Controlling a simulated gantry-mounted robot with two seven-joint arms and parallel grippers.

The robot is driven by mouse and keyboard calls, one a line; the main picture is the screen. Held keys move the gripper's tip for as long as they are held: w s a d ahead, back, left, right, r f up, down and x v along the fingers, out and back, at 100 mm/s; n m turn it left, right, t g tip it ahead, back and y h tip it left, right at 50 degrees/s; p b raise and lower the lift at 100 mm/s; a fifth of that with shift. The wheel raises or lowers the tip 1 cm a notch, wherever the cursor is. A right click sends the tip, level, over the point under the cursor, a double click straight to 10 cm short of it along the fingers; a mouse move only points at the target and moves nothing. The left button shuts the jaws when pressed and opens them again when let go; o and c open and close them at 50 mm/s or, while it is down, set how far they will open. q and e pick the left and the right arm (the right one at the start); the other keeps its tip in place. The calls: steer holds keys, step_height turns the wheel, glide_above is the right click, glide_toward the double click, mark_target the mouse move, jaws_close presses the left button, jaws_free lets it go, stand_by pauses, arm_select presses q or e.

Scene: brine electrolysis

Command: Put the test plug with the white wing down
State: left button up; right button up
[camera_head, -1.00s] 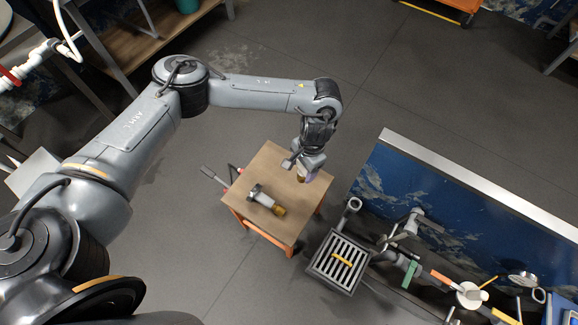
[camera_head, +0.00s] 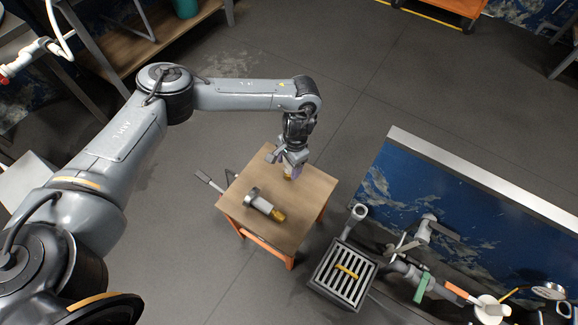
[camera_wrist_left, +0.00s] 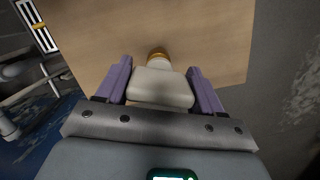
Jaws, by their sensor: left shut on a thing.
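The test plug with the white wing (camera_wrist_left: 162,86) is between the purple fingers of my left gripper (camera_head: 291,163). Its off-white wing fills the gap in the left wrist view, and its brass end points away from the gripper towards the wooden tabletop (camera_head: 303,208). In the head view only the brass end (camera_head: 289,176) shows clearly below the fingers, over the far right part of the small table. My left gripper is shut on this plug. I cannot tell whether the brass end touches the wood. My right gripper is not in view.
A grey plug-like part with a brass end (camera_head: 264,205) lies on the table's left middle. A grey handle (camera_head: 209,181) sticks out past the table's left edge. A slotted black-and-grey box (camera_head: 342,277) stands close at the right. The tabletop's near right part is clear.

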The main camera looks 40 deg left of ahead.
arm_select(q)
steer(key=shift+w, duration=0.1)
steer(key=o, duration=1.3)
steer(key=shift+f, duration=0.15)
steer(key=shift+c, duration=0.2)
